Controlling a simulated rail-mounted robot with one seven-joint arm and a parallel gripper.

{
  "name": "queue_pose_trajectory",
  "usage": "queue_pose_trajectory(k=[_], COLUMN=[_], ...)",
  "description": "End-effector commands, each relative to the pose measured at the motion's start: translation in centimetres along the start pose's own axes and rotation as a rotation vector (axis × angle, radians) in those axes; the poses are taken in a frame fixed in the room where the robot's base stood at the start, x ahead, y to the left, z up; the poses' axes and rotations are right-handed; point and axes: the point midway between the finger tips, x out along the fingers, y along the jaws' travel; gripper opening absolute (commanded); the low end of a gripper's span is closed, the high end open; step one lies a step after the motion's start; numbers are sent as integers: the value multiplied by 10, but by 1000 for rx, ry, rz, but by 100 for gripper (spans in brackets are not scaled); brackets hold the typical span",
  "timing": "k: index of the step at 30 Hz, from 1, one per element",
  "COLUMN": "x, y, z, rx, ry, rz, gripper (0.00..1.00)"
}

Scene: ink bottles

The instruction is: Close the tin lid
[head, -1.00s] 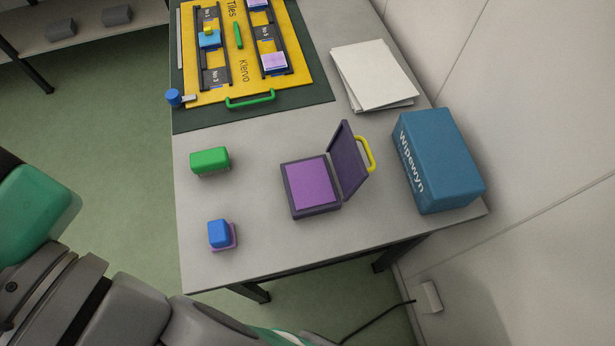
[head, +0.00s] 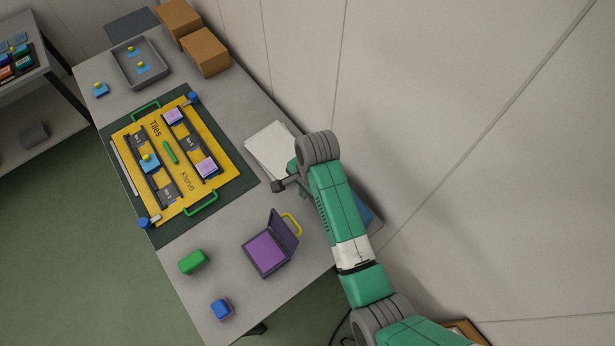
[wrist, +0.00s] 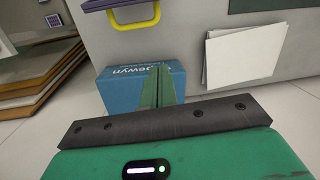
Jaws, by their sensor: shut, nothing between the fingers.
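The tin (head: 265,255) is dark purple with a lighter purple inside. It sits near the front end of the table. Its lid (head: 285,230) stands open, raised on the right side, with a yellow handle (head: 297,222) on its outer face. Part of the lid (wrist: 95,4) and its handle (wrist: 136,22) show at the top of the wrist view. My gripper (wrist: 158,70) is shut and empty, its green fingers over the blue box (wrist: 120,88), apart from the lid. In the head view its fingertips are hidden behind my arm.
The blue box (head: 366,212) is mostly behind my arm. White papers (head: 265,150) lie beyond the tin. A green block (head: 192,262) and a blue block (head: 221,308) stand left of it. A yellow board (head: 150,190) lies on a dark mat further back.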

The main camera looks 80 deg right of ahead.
Motion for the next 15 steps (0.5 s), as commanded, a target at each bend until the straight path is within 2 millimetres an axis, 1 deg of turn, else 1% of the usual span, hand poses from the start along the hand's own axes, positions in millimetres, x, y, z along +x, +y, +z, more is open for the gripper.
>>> queue_pose_trajectory(k=[1, 3, 4, 8, 11, 14, 15], x=[-7, -2, 0, 5, 14, 32, 41], y=[13, 26, 28, 31, 32, 34, 34], z=[-6, -10, -11, -12, -11, -10, -10], rx=[55, 104, 115, 122, 121, 120, 120], ry=[-19, -36, -39, -42, -42, -42, -42], rz=[46, 88, 96, 103, 104, 103, 104], gripper=[0, 0, 0, 0, 0, 0, 0])
